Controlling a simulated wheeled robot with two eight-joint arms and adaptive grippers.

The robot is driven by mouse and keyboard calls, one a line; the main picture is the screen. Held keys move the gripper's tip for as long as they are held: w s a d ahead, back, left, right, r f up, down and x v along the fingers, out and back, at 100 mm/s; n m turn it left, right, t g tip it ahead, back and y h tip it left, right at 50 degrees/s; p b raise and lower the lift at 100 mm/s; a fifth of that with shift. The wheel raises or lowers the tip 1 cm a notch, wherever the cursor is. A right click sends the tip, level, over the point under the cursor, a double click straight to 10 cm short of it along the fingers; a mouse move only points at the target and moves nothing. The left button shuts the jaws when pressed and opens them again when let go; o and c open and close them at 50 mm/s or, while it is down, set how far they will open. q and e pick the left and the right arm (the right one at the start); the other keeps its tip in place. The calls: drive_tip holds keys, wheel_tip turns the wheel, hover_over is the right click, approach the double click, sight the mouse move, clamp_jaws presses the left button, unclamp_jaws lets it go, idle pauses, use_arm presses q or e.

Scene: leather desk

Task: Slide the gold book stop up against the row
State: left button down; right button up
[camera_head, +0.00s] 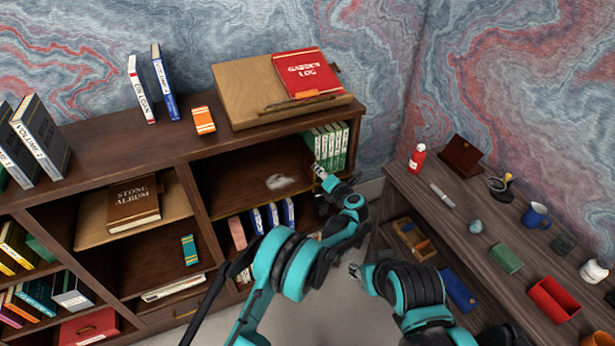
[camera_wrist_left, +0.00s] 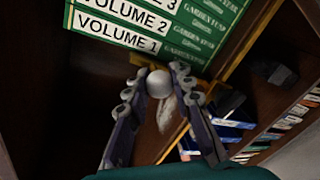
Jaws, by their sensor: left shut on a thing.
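A row of green-and-white volumes (camera_head: 331,145) stands at the right end of the upper open shelf. Their labelled spines (camera_wrist_left: 120,28) fill the top of the left wrist view. My left gripper (camera_head: 321,172) is at the front of this shelf, just below the row. In the wrist view its fingers (camera_wrist_left: 158,88) close around a pale round knob (camera_wrist_left: 160,83). A gold edge of the book stop (camera_wrist_left: 143,61) shows beside the knob, close under Volume 1. The rest of the stop is hidden by the fingers. My right gripper (camera_head: 355,270) is low, away from the shelf, its jaws unclear.
The upper shelf (camera_head: 235,170) is bare left of the row, apart from a whitish patch (camera_head: 278,182). Blue-spined books (camera_head: 273,216) stand on the shelf below. A side table (camera_head: 450,222) with small objects stands at right.

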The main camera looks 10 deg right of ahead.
use_arm(q)
drive_tip(key=shift+d, duration=0.15)
drive_tip(key=c, duration=1.3)
unclamp_jaws()
wheel_tip(320, 180, up, 10)
drive_tip(key=shift+r, duration=0.1)
